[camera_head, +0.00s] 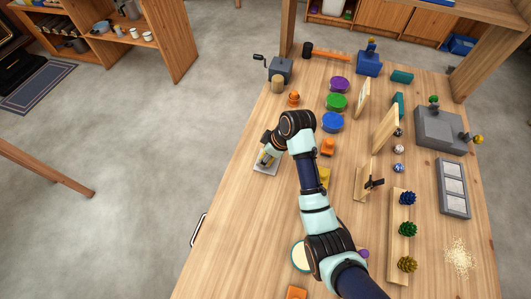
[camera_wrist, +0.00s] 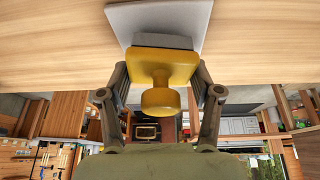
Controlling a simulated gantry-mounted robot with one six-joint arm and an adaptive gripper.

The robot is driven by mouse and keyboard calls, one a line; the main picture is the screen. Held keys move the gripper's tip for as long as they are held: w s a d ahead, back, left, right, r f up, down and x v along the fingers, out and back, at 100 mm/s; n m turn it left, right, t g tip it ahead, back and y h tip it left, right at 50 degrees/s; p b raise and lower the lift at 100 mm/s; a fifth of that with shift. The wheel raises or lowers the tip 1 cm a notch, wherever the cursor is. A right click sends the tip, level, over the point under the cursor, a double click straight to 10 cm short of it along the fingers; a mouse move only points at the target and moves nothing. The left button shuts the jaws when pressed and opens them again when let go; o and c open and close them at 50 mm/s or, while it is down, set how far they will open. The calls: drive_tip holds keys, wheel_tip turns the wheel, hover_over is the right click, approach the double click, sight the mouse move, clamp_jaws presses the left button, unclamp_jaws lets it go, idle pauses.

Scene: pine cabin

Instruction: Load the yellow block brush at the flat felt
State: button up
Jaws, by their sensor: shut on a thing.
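The yellow block brush (camera_wrist: 160,65) has a round knob handle and a grey pad on its far face. My gripper (camera_wrist: 160,95) is shut on it, with one finger on each side. The flat felt (camera_wrist: 165,16) is a pale square pad on the table. In the wrist view the brush's grey pad overlaps the felt, and I cannot tell whether they touch. In the head view my gripper (camera_head: 265,155) is over the flat felt (camera_head: 262,171) at the table's left edge, largely hiding the brush.
Orange pieces (camera_head: 293,99) and purple, green and blue discs (camera_head: 333,122) stand beyond my arm. A yellow piece (camera_head: 325,177) is partly hidden by my arm. Wooden stands (camera_head: 385,130) and a pinecone board (camera_head: 398,236) are right. Bare table lies front left.

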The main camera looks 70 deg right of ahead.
drive_tip(key=shift+f, duration=0.65)
idle(2.0)
drive_tip(key=shift+r+p, duration=0.1)
drive_tip(key=shift+p, duration=0.25)
wheel_tip(320, 180, up, 7)
drive_tip(key=p, duration=0.7)
drive_tip(key=shift+p, duration=0.35)
